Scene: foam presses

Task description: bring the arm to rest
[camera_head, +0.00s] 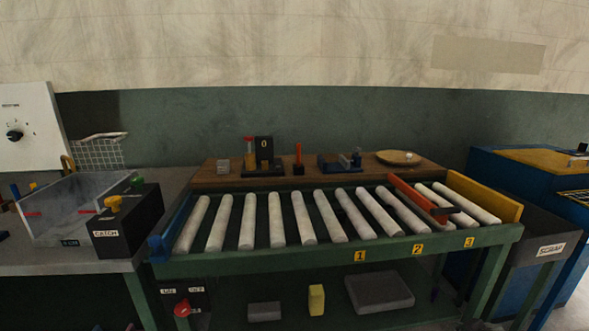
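Neither of my grippers shows in the head view, and no part of my arms can be made out for sure. The roller conveyor (358,254) stands in the middle on a green frame, with several white rollers (303,218). An orange-red bar (412,199) lies across the rollers near the right end. A yellow end plate (484,196) closes the right side. Yellow tags marked 1, 2 and 3 sit on the front rail.
A clear bin (66,208) and a black box labelled CATCH (127,225) stand on the left bench. A wooden shelf (225,181) with small items runs behind the rollers. A dark box labelled SCRAP (543,250) and a blue cabinet (525,173) stand right. Blocks lie below.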

